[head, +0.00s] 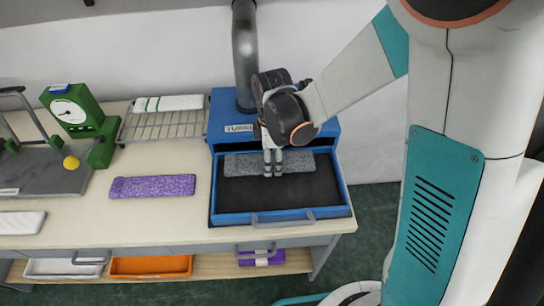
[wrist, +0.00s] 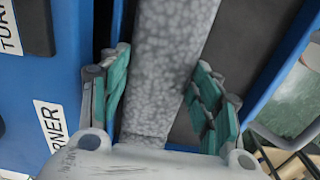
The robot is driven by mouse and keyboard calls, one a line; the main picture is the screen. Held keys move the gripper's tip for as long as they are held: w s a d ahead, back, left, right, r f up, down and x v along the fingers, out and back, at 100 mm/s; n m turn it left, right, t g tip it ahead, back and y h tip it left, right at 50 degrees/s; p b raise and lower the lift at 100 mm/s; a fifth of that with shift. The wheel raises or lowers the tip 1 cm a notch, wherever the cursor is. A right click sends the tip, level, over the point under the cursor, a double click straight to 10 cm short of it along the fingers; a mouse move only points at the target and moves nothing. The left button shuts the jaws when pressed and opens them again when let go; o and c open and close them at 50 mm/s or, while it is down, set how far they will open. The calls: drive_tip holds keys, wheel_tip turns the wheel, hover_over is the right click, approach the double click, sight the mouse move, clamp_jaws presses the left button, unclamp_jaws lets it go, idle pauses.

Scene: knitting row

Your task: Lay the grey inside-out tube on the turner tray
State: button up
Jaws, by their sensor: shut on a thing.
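The grey inside-out tube (head: 300,162) is a long speckled strip lying crosswise over the back part of the turner tray (head: 300,195). The tray is blue-rimmed with a dark floor and is pulled out from the blue turner (head: 230,124). My gripper (head: 272,171) points down over the tray and is shut on the tube near its middle. In the wrist view the tube (wrist: 170,60) runs between the teal finger pads. I cannot tell whether the tube touches the tray floor or is just above it.
A purple tube (head: 153,186) lies on the table left of the tray. A wire rack (head: 160,125) with a white striped tube (head: 168,103) and a green dial scale (head: 75,110) stand further left. An orange bin (head: 150,266) sits below the table.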

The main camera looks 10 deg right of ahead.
drive_tip(key=shift+f, duration=0.1)
drive_tip(key=o, duration=0.5)
drive_tip(key=shift+o, duration=0.2)
wheel_tip(320, 180, up, 13)
drive_tip(key=p, duration=0.4)
drive_tip(key=shift+p, duration=0.4)
